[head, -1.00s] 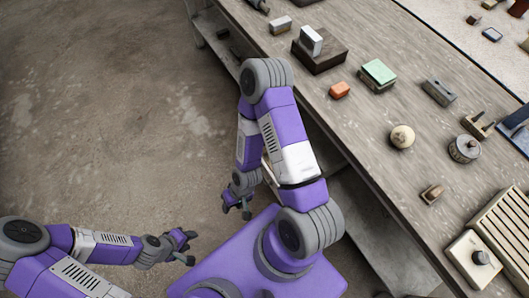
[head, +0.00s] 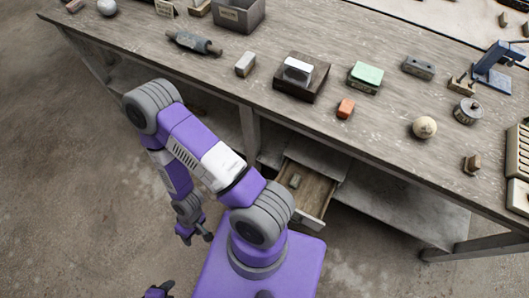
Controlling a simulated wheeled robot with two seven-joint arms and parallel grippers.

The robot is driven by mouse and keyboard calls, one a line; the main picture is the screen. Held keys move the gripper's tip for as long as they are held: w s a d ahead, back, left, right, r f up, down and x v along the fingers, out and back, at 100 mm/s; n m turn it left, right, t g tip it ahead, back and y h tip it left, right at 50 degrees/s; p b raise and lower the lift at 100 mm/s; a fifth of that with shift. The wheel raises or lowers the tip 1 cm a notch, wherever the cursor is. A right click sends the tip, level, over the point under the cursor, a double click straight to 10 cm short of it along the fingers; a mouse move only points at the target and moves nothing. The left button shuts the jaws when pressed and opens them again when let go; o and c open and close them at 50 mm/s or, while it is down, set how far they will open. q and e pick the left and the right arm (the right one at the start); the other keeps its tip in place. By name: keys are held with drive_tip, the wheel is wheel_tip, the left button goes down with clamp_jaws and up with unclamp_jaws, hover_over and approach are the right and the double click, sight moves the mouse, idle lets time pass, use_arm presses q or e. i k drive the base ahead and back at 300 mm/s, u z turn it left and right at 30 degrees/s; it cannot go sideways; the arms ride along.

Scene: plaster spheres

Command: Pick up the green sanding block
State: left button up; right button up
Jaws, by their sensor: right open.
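The green sanding block (head: 368,73) has a pale green top. It lies on the workbench (head: 300,125), right of a dark tray-like block. My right gripper (head: 196,236) hangs low beside the bench, over the floor, well apart from the green block. It is open and empty. Only a small part of my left gripper (head: 158,289) shows at the bottom edge, and its jaws cannot be made out.
An open drawer (head: 312,190) juts out under the bench.

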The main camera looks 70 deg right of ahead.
sight(296, 177)
drive_tip(key=i, duration=1.25)
drive_tip(key=z, duration=3.7)
drive_tip(key=i, duration=0.5)
drive_tip(key=u, duration=0.1)
